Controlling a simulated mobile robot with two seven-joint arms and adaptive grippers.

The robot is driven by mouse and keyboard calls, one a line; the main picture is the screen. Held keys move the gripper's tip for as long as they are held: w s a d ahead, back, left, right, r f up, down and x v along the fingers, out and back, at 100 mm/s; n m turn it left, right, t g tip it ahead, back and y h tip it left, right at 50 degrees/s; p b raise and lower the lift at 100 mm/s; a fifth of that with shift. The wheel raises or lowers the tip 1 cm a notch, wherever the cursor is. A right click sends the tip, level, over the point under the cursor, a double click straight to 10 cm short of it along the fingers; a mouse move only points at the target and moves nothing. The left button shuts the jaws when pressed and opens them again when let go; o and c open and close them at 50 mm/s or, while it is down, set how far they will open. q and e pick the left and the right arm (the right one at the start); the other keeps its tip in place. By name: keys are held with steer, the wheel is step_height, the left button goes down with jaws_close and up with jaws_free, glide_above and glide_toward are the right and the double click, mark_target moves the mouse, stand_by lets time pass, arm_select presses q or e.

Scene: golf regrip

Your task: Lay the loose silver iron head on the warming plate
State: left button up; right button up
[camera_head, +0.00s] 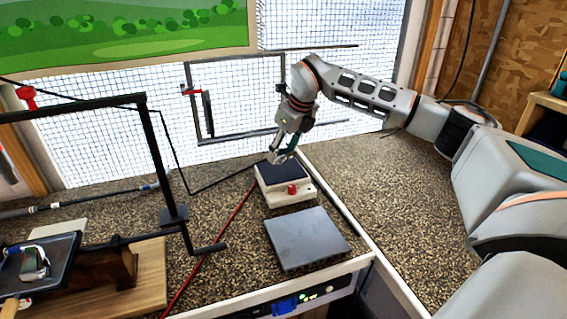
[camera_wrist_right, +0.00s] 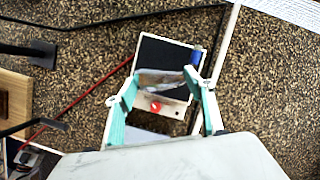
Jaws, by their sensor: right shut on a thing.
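The warming plate (camera_head: 285,185) is a pale box with a dark square top and a red knob, on the speckled bench. It also shows in the right wrist view (camera_wrist_right: 150,50). My right gripper (camera_head: 279,157) is over the plate's far part, pointing down. In the right wrist view its fingers are shut on the silver iron head (camera_wrist_right: 160,78), a small silver-grey piece with a brownish patch. The head appears over the dark top; I cannot tell whether it touches. My left gripper is not in view.
A grey flat slab (camera_head: 305,238) lies in front of the plate. A red cable (camera_head: 225,225) runs left of it. The bench right of the white strip is clear.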

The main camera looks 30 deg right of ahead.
mark_target(285, 158)
steer(key=shift+f, duration=2.35)
steer(key=shift+f, duration=0.15)
steer(key=o, duration=1.6)
steer(key=shift+s+r, duration=0.1)
steer(key=shift+r, duration=0.3)
steer(key=b+v, duration=0.1)
steer(key=v, duration=1)
steer(key=shift+s+a+r, duration=0.1)
steer(key=shift+r, duration=0.1)
steer(key=shift+f, duration=0.1)
